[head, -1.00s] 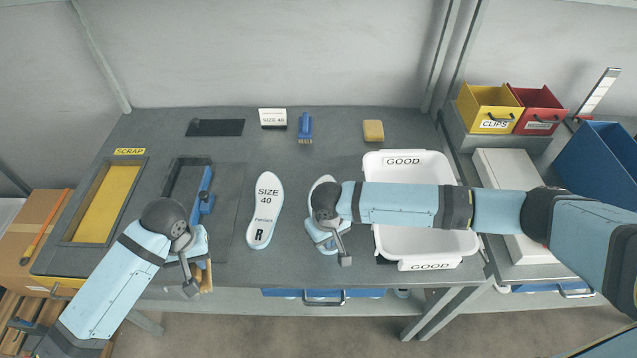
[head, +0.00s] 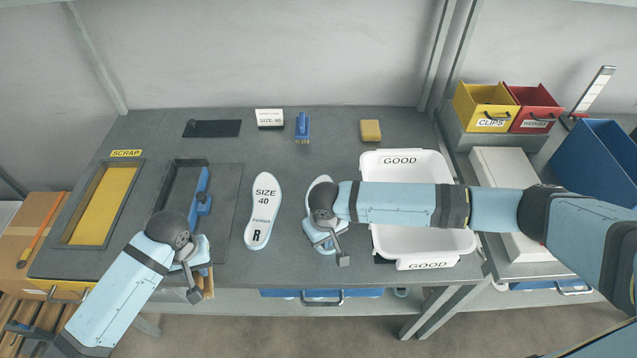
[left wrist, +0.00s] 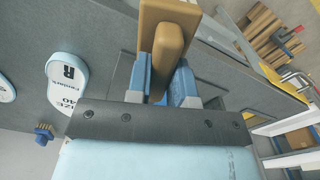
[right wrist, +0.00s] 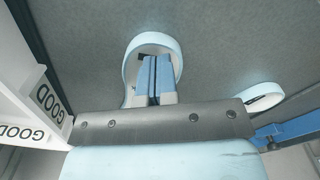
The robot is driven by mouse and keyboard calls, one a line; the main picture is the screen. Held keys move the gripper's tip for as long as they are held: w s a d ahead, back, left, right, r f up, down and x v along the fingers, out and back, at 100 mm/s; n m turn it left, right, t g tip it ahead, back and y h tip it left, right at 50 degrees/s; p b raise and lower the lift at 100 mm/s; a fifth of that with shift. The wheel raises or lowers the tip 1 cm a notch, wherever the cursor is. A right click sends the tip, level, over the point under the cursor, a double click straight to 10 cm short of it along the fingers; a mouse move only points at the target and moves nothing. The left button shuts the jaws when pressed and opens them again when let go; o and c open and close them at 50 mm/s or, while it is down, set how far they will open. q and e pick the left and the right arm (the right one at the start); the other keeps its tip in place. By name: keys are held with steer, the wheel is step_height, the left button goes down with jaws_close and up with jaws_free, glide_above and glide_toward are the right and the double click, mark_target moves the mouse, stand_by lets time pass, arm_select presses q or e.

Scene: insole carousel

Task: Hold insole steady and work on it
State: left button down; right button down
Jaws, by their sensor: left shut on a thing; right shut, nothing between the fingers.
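A white insole (head: 262,211) marked SIZE 40 and R lies flat on the bench between my grippers. A second white insole (head: 318,183) lies to its right, largely hidden under my right gripper (head: 328,238). The right wrist view shows my right gripper's fingers (right wrist: 154,78) closed together and empty over the rounded end of this insole (right wrist: 174,44); I cannot tell if they touch it. My left gripper (head: 201,272) is near the bench's front edge, left of the first insole. In the left wrist view it is shut on a brown block (left wrist: 164,32).
A white GOOD bin (head: 465,243) stands right of the second insole. A yellow SCRAP opening (head: 100,205) is at the left. A dark recess with a blue fixture (head: 203,195) lies behind my left gripper. A blue brush (head: 302,126) and yellow sponge (head: 370,130) lie farther back.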

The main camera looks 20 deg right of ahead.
arm_select(q)
steer(key=shift+f, duration=0.65)
steer(key=shift+d, duration=0.15)
steer(key=shift+d+r, duration=0.1)
steer(key=shift+d, duration=1.1)
steer(key=shift+a, duration=1.35)
steer(key=shift+d, duration=1.4)
step_height(320, 180, up, 7)
